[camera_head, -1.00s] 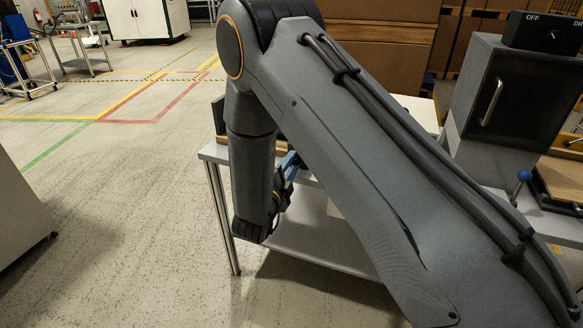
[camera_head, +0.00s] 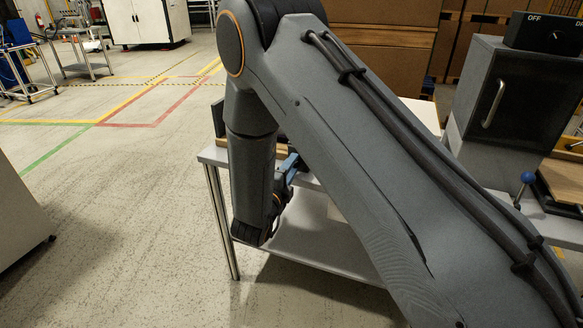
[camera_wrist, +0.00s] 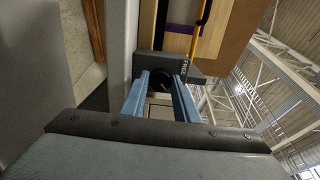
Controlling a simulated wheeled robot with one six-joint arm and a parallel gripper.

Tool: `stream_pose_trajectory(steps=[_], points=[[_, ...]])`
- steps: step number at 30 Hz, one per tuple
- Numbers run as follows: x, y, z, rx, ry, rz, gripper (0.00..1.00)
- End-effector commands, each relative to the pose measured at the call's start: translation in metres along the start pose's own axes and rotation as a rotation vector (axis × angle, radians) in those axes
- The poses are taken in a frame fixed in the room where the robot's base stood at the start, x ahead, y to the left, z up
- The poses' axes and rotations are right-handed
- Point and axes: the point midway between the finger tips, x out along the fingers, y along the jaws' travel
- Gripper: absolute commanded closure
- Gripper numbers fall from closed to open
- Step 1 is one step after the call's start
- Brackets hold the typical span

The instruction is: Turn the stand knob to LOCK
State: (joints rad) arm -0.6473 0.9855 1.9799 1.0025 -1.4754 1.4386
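The stand knob (camera_wrist: 161,78) is a dark round shape on a dark block (camera_wrist: 190,68) in the wrist view. In the head view my gripper (camera_head: 288,165) is mostly hidden behind my arm, at the table's near left part, and the knob is hidden.
A grey metal table (camera_head: 300,248) stands under my arm. At right are a dark cabinet with a handle (camera_head: 493,104), a black switch box marked OFF (camera_head: 545,33) and a blue ball-ended lever (camera_head: 528,177). Cardboard boxes (camera_head: 385,50) are behind.

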Motion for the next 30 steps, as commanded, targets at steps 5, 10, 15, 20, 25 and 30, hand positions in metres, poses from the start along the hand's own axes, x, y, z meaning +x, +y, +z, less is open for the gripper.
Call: stream_pose_trajectory(steps=[5,10,15,20,25,30], points=[[0.0,0.001,0.0,-0.001,0.0,0.001,0.54],[0.0,0.0,0.0,-0.001,0.0,0.0,0.54],[-0.007,0.001,0.001,-0.001,-0.001,0.001,0.54],[-0.032,0.002,0.001,-0.002,-0.003,0.002,0.54],[-0.059,0.001,0.001,-0.001,-0.004,0.001,0.54],[-0.075,0.001,0.001,-0.002,-0.002,0.001,0.54]])
